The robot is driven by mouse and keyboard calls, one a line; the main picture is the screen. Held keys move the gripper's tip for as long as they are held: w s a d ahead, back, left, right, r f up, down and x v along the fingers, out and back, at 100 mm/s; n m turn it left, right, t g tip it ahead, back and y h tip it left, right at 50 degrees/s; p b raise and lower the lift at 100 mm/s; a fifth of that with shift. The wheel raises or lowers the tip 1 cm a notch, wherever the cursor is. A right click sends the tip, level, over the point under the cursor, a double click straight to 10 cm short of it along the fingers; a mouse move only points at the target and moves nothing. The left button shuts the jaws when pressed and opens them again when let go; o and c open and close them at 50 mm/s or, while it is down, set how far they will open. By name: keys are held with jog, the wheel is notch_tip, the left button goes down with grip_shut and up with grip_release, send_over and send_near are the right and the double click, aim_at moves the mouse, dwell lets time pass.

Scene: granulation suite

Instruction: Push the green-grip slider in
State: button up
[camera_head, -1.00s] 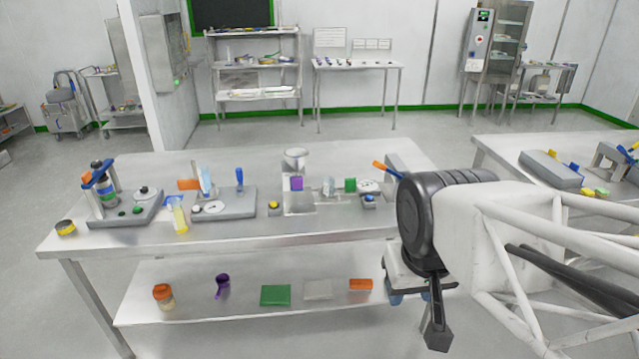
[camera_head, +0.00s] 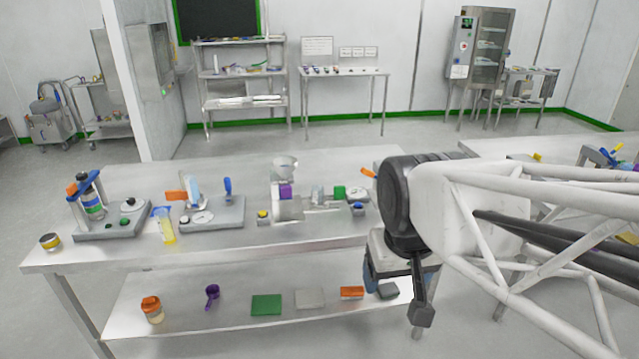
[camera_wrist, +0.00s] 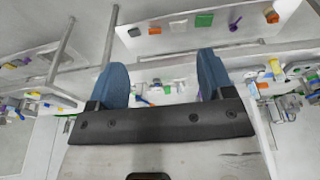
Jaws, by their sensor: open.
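The green grip (camera_head: 339,193) is a small green block at the right of a metal fixture (camera_head: 288,209) on the middle bench. It looks like the slider's grip. The slider body is too small to make out, so I cannot tell how far out it is. My gripper (camera_wrist: 162,62) has two blue fingers spread apart with nothing between them. In the head view it hangs at the bench's right front, partly hidden behind my wrist, right of the green grip and clear of it.
A purple block (camera_head: 286,190), a blue-buttoned box (camera_head: 358,209) and a yellow-buttoned box (camera_head: 264,217) are near the green grip. An orange-handled part (camera_head: 367,173) stands to its right. The lower shelf (camera_head: 225,322) holds several items, including a green block (camera_head: 266,305). The bench's front strip is mostly clear.

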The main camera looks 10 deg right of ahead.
jog(key=w+d+r, duration=0.1)
jog(key=w+r, duration=0.1)
jog(key=w, duration=0.8)
jog(key=w+r, duration=0.2)
jog(key=w, duration=0.7)
jog(key=g, duration=0.3)
send_over(339, 199)
notch_tip(339, 199, down, 24)
jog(key=shift+f, duration=0.25)
jog(key=shift+w+d+f, duration=0.15)
jog(key=shift+w+f, duration=0.25)
jog(key=shift+f, duration=0.15)
jog(key=shift+f, duration=0.15)
jog(key=shift+f, duration=3.75)
